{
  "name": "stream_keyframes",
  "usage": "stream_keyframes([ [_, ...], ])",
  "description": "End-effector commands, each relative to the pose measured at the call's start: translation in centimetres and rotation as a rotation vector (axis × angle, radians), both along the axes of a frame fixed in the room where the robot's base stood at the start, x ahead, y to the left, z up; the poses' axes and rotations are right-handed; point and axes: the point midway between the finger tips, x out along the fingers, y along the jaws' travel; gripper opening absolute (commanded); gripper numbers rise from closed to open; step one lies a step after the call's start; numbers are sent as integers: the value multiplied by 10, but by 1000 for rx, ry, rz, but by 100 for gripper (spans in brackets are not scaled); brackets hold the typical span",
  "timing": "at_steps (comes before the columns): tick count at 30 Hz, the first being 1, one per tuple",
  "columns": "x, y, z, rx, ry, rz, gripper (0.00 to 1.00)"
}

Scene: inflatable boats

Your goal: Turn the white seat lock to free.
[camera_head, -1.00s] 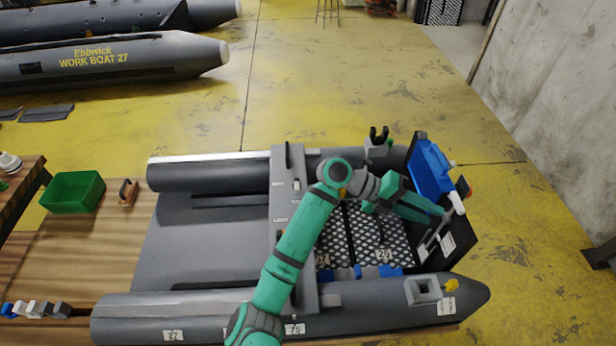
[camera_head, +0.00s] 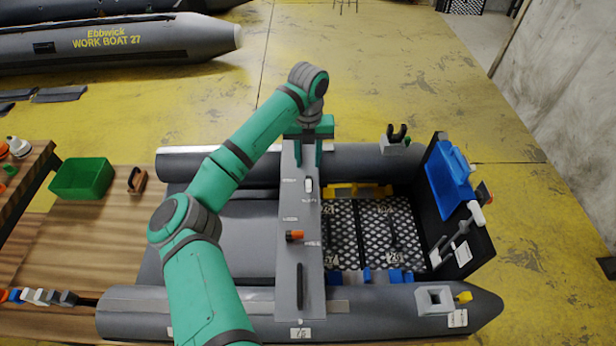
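The grey seat (camera_head: 312,262) lies across the inflatable boat (camera_head: 205,310) as a long plank. The white seat lock (camera_head: 309,185) is a small upright-looking knob on the seat's far half, with small labels beside it that I cannot read. An orange seat lock (camera_head: 294,236) with a dark end lies sideways on the nearer half. My gripper (camera_head: 309,158) is above the seat's far end, beyond the white lock and apart from it. Its two green fingers point down with a gap between them, and I see nothing held. The gripper hides the seat's far end.
A black handle (camera_head: 299,286) stands on the seat's near end. Black mesh flooring (camera_head: 375,232) with yellow and blue clips lies to the right. A green bin (camera_head: 82,178) and a brown-handled block (camera_head: 137,180) sit on the wooden deck at left.

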Motion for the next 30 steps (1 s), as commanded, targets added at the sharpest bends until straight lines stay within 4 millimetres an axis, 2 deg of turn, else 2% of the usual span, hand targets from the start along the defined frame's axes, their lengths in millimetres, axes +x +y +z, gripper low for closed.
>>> stream_keyframes([
  [9, -1, -1, -58, -4, 4, 0, 33],
  [15, -1, -2, -83, -4, 3, -2, 33],
  [21, 0, 0, -92, -4, 1, 0, 33],
  [29, 0, 0, -93, -4, 1, 0, 33],
  [30, -1, 0, -93, -4, 1, 0, 23],
])
